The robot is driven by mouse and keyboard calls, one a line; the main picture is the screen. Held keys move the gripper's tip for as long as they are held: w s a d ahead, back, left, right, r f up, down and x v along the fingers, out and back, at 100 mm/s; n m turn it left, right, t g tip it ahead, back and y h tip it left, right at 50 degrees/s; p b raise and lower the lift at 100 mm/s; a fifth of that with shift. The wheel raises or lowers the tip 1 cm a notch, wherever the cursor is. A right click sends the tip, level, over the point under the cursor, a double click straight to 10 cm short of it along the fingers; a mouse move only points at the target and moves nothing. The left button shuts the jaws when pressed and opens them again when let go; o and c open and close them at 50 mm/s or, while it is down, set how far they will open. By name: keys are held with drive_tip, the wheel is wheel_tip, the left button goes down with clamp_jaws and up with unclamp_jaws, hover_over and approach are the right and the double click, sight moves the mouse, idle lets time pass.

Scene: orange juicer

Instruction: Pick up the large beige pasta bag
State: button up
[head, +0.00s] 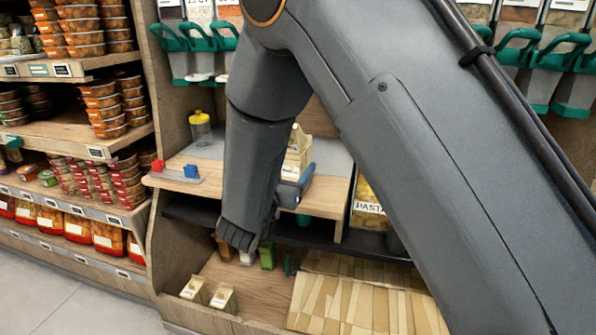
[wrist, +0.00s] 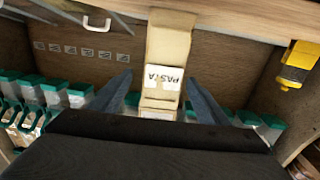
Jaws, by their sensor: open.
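A large beige bag labelled PASTA (wrist: 168,48) stands on a wooden shelf. In the wrist view it appears upside down, between the two fingers of my open gripper (wrist: 158,86), with a gap on each side. In the head view the bag (head: 298,150) shows behind my arm, its lower part hidden by my gripper (head: 296,188). I cannot tell how deep the bag sits between the fingers.
A yellow-topped container (head: 200,130) and red and blue items (head: 190,171) stand left on the shelf (head: 225,187). Small bags (head: 222,298) and brown paper bags (head: 350,300) lie below. A PASTA-labelled package (head: 368,207) is at right. Green-handled dispensers (head: 205,42) hang above.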

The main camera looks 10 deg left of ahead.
drive_tip(key=x, duration=0.5)
drive_tip(key=shift+a+r, duration=0.1)
drive_tip(key=shift+r, duration=0.1)
drive_tip(key=c, duration=1.3)
drive_tip(key=shift+r, duration=0.1)
drive_tip(key=shift+c, duration=0.2)
